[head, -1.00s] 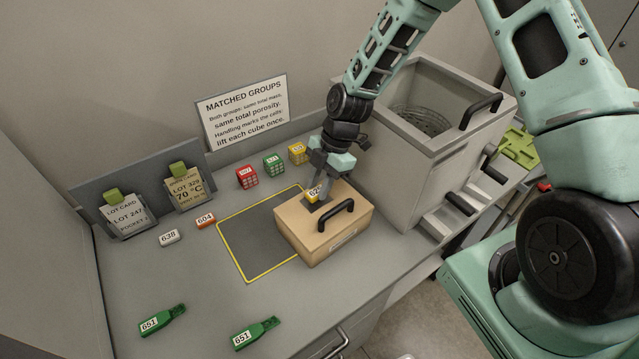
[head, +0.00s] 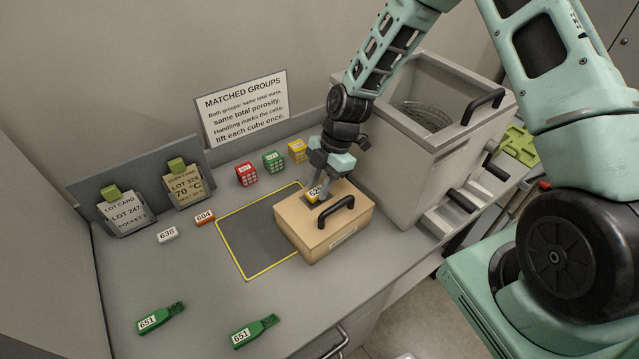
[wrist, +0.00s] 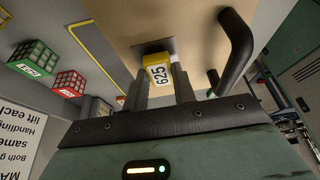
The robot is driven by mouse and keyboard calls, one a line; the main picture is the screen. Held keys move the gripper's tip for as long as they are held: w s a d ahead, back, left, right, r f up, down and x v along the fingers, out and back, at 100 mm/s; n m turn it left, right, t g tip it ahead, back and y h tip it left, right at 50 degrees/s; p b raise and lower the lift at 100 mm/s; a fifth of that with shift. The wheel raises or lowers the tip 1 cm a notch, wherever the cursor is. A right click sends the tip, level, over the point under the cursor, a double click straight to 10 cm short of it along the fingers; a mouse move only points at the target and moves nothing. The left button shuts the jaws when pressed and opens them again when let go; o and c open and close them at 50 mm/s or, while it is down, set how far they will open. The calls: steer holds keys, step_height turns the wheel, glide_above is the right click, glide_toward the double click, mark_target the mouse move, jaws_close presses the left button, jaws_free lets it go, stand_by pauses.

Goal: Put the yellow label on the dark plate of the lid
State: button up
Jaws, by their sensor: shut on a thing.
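The yellow label (head: 313,194), marked 625, is between the fingers of my gripper (head: 319,188), which is shut on it. In the wrist view the label (wrist: 158,74) has a white numbered face and stands between the two grey fingers (wrist: 160,85). The tan lid (head: 345,232) of the box has a black handle (head: 337,211) beside my gripper. The dark plate (wrist: 154,46) on the lid shows just past the label's far end. The label is right at the plate; I cannot tell whether they touch.
A yellow-edged dark mat (head: 252,238) lies left of the box. Red (head: 246,174), green (head: 273,162) and yellow (head: 297,151) cubes stand behind. A grey bin (head: 410,150) stands right.

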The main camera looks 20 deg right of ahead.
steer(key=shift+f, duration=0.3)
stand_by(0.5)
steer(key=o, duration=1.5)
steer(key=shift+r, duration=0.1)
